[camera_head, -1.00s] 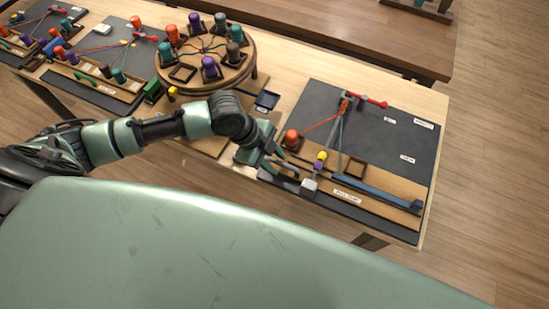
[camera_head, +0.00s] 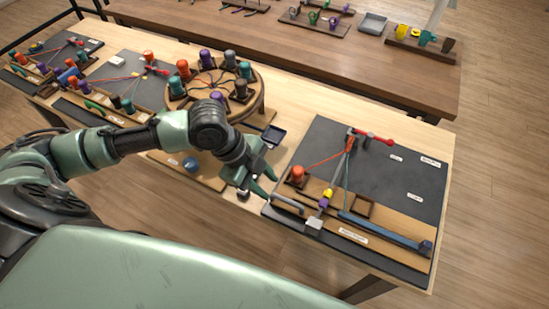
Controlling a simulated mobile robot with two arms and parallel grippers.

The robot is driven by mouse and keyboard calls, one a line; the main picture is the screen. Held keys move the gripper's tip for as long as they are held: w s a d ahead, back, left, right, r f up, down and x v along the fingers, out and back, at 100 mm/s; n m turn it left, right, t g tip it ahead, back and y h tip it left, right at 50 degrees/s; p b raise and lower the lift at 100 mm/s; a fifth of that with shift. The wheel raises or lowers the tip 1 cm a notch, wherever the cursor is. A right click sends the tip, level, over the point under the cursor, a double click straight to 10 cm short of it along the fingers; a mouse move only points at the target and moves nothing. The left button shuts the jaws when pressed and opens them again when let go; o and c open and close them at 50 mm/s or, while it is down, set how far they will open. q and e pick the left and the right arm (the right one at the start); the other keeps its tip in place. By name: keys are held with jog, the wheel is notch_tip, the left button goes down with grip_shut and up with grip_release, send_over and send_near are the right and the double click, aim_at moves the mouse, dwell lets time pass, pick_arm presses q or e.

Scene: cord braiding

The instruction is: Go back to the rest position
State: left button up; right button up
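My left gripper (camera_head: 266,183) hangs at the left edge of the dark board (camera_head: 400,180) on the near right of the table. Its two green fingers look spread apart, with nothing seen between them. On the board, an orange bobbin (camera_head: 297,175) stands at the left, with an orange cord running up to a post with a red handle (camera_head: 378,137). My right gripper is out of view.
A round wooden braiding stand (camera_head: 258,107) with several coloured bobbins is behind my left arm. A small dark tray (camera_head: 273,136) lies beside it. More boards with bobbins are at far left. A brown bench (camera_head: 300,55) stands behind the table, holding a grey tray (camera_head: 373,23).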

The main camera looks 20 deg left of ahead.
pick_arm(q)
jog(key=s+d+f+n+t, duration=0.2)
jog(key=s+d+f+n, duration=0.15)
jog(key=d+n, duration=0.35)
jog(key=s+a+f+n+y, duration=0.3)
jog(key=s+a+n+y, duration=0.1)
jog(key=s+a+n, duration=0.55)
notch_tip(320, 180, down, 25)
jog(key=g+b, duration=0.1)
jog(key=g, duration=0.1)
jog(key=s+a+f+g+b, duration=0.1)
jog(key=s+a+f, duration=0.1)
jog(key=s+f, duration=1.5)
notch_tip(320, 180, down, 2)
jog(key=shift+s+a+f+y, duration=0.2)
jog(key=shift+s+a+y, duration=0.05)
jog(key=shift+a+y, duration=0.05)
